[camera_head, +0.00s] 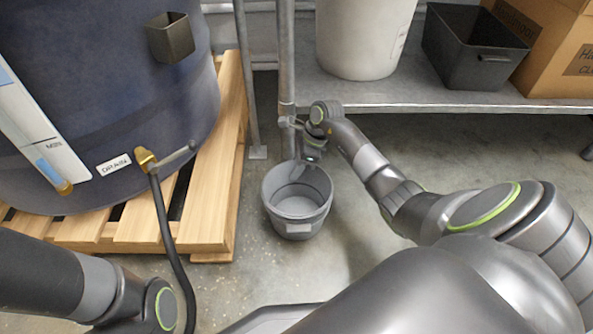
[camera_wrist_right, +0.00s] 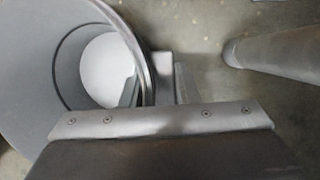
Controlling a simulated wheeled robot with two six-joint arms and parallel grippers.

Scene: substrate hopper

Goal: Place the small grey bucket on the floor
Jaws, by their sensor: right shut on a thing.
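The small grey bucket (camera_head: 297,226) is upright and open at the top, in the middle of the head view, just right of the wooden pallet. Its inside looks empty. In the right wrist view the bucket (camera_wrist_right: 28,80) fills the left side. My right gripper (camera_head: 312,160) is at the bucket's far rim, shut on it; in the wrist view the fingers (camera_wrist_right: 155,92) straddle the rim. I cannot tell whether the bucket's base touches the floor. My left arm shows at the lower left, but its gripper is out of view.
A big blue tank (camera_head: 100,90) with a drain valve (camera_head: 150,160) and black hose stands on the wooden pallet (camera_head: 205,225). A metal shelf (camera_head: 420,98) holds a white bucket (camera_head: 362,40), a black bin (camera_head: 465,62) and a cardboard box (camera_head: 560,60). A metal post (camera_wrist_right: 280,55) is close to my right gripper.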

